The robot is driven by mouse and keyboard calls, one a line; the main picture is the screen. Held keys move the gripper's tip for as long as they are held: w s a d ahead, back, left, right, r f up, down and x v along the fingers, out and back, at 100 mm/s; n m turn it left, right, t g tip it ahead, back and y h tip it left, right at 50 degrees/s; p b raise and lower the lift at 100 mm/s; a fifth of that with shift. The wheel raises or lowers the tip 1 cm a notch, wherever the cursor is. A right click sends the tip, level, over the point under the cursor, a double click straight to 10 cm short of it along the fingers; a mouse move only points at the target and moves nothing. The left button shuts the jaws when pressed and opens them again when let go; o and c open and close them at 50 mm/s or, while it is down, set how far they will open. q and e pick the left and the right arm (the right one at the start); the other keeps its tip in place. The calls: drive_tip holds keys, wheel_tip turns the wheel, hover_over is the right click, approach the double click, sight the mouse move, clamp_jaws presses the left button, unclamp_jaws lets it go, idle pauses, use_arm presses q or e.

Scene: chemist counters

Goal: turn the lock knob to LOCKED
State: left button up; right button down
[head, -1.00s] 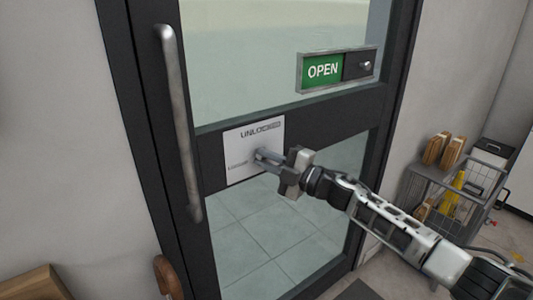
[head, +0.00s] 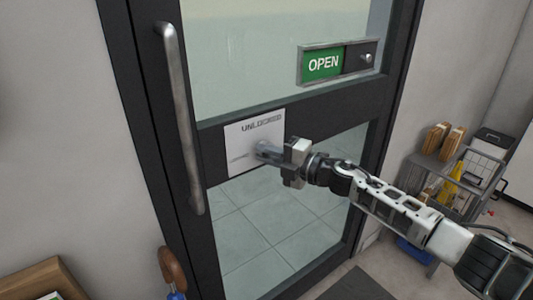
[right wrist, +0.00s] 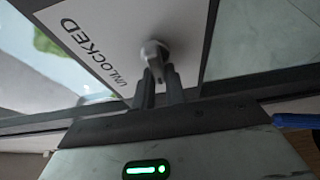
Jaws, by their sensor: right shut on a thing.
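The lock knob (right wrist: 155,54) sits on a white plate (head: 240,136) on the glass door's dark middle rail. The plate reads UNLOCKED along its top in the head view; smaller lettering at its left is too blurred to read. My right gripper (head: 262,151) reaches in from the right with its fingers shut on the knob. In the right wrist view, the two fingers (right wrist: 159,82) stand on either side of the knob's grip. The fingers hide much of the knob in the head view. My left gripper is not in view.
A long vertical pull handle (head: 181,120) is left of the plate. A green OPEN sign (head: 322,64) is above right. A wire cart (head: 425,175) with goods stands by the right wall. A wooden item (head: 40,282) is at the lower left.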

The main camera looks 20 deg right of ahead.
drive_tip(key=shift+w+d+r, duration=0.1)
drive_tip(key=shift+w+d, duration=0.15)
drive_tip(key=shift+d, duration=0.3)
drive_tip(key=c, duration=1.6)
unclamp_jaws()
drive_tip(key=shift+o, duration=0.8)
drive_tip(key=shift+s+a, duration=0.1)
